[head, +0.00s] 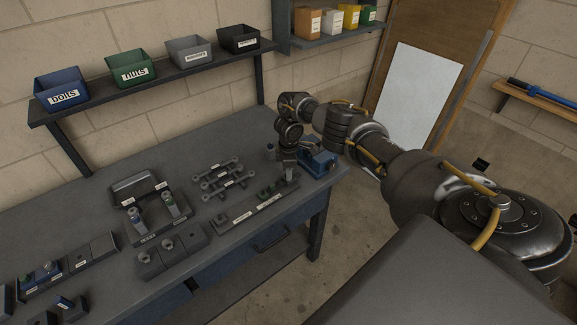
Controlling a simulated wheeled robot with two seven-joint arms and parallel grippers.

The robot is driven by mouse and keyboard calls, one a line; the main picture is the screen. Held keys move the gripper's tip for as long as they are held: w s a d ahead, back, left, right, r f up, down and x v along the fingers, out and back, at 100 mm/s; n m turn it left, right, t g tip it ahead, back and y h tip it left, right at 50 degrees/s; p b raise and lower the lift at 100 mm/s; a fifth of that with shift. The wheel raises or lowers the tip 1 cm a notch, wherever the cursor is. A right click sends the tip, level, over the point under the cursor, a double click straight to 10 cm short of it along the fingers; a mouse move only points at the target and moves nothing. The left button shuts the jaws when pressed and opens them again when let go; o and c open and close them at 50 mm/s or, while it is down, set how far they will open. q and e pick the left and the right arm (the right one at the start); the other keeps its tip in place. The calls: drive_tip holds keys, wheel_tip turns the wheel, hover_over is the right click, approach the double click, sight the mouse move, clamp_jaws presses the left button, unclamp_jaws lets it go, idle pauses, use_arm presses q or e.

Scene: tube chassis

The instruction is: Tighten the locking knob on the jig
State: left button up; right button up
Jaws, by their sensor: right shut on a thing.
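A long, narrow dark jig (240,215) with white labels lies on the workbench and runs up to the right. Small green parts (265,191) sit on it near its right end. My right gripper (288,172) points down at that right end, just left of a blue vise. It is shut on the locking knob, which the fingers and the low resolution mostly hide. I cannot tell how far the knob is turned. My left gripper is not in view.
The blue vise (319,162) stands close beside my right gripper at the bench (215,140) corner. Several linkage bars (222,180) lie left of the jig. Blocks and fixtures (172,252) fill the front left. Labelled bins (132,69) stand on a shelf behind. The bench's back middle is clear.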

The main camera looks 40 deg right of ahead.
drive_tip(key=shift+d+r, duration=0.1)
drive_tip(key=o, duration=1)
wheel_tip(320, 180, up, 11)
drive_tip(key=p, duration=0.3)
